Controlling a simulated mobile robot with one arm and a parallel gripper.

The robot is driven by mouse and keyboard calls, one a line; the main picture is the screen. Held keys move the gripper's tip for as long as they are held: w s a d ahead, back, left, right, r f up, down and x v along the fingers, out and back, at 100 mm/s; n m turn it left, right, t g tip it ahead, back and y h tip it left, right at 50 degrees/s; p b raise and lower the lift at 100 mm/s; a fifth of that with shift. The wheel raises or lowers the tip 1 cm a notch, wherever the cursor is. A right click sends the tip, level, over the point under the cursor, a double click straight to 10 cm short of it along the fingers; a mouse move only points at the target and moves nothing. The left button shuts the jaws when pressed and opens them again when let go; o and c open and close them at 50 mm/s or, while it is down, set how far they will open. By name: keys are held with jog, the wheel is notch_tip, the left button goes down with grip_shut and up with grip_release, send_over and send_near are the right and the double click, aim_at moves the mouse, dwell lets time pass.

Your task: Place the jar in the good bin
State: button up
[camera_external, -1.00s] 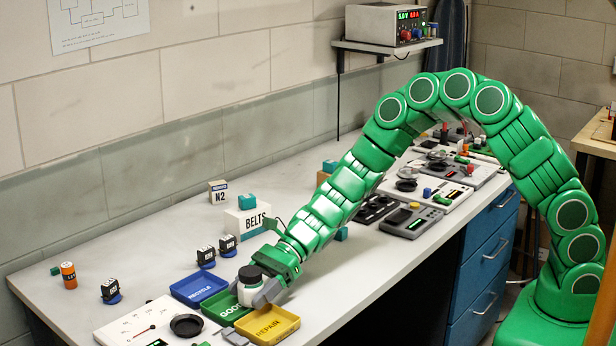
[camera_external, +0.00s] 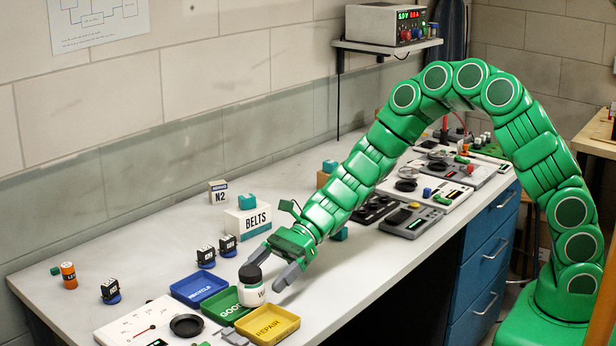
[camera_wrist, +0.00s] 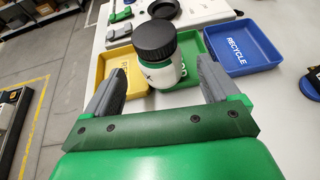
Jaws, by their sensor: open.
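In the wrist view the jar (camera_wrist: 161,73) hides part of the green bin (camera_wrist: 190,43) and overlaps the edge near the yellow bin. My gripper (camera_external: 275,269) is open and empty, just above and behind the jar, apart from it. In the wrist view its two grey fingers (camera_wrist: 158,92) are spread wide, with the jar beyond them.
The blue recycle bin (camera_external: 200,288) and yellow repair bin (camera_external: 268,325) flank the green one. A white meter panel (camera_external: 140,325) lies at the front left. A BELTS box (camera_external: 248,222) and small black-and-blue servos (camera_external: 206,257) stand behind.

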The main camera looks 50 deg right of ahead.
jog(key=v, duration=0.7)
dwell(0.3)
